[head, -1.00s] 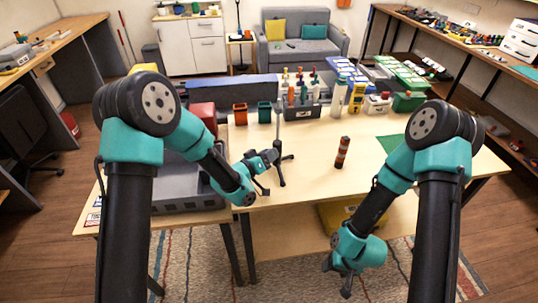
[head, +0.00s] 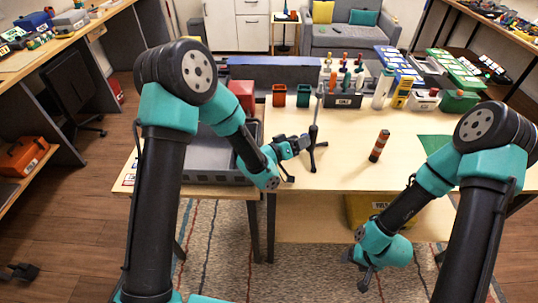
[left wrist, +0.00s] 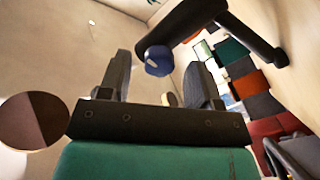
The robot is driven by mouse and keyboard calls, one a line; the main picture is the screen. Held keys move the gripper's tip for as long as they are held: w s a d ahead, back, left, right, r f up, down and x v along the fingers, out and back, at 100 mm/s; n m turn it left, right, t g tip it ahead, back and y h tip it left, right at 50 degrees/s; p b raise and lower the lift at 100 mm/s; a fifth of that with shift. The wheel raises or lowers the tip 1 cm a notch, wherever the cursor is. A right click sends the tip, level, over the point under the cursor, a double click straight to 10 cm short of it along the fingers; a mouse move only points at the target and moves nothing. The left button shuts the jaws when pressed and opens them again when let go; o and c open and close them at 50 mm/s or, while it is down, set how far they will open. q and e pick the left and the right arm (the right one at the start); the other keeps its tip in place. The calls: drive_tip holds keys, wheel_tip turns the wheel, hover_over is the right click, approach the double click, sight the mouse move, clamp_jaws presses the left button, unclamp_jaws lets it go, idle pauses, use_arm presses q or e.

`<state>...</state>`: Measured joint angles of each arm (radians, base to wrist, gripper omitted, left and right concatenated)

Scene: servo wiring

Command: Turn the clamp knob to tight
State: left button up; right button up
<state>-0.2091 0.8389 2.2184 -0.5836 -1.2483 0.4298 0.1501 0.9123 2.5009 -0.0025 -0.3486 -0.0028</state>
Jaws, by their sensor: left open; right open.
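A dark stand (head: 313,140) with a thin upright rod and splayed legs is on the table near its front edge. My left gripper (head: 302,147) is just left of the rod at clamp height. In the left wrist view a round blue knob (left wrist: 158,61) on a dark clamp part shows between the open fingers of my left gripper (left wrist: 158,82). I cannot tell whether the fingers touch it. In the head view the knob is too small to make out. My right gripper (head: 362,275) hangs low in front of the table, empty and away from the stand.
A red and dark striped cylinder (head: 379,146) stands right of the stand. Orange (head: 279,95) and green (head: 303,96) bins and a tool rack (head: 343,99) are behind. The table between stand and cylinder is clear.

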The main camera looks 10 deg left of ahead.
use_arm(q)
drive_tip(key=v, duration=1.5)
drive_tip(key=shift+a, duration=0.1)
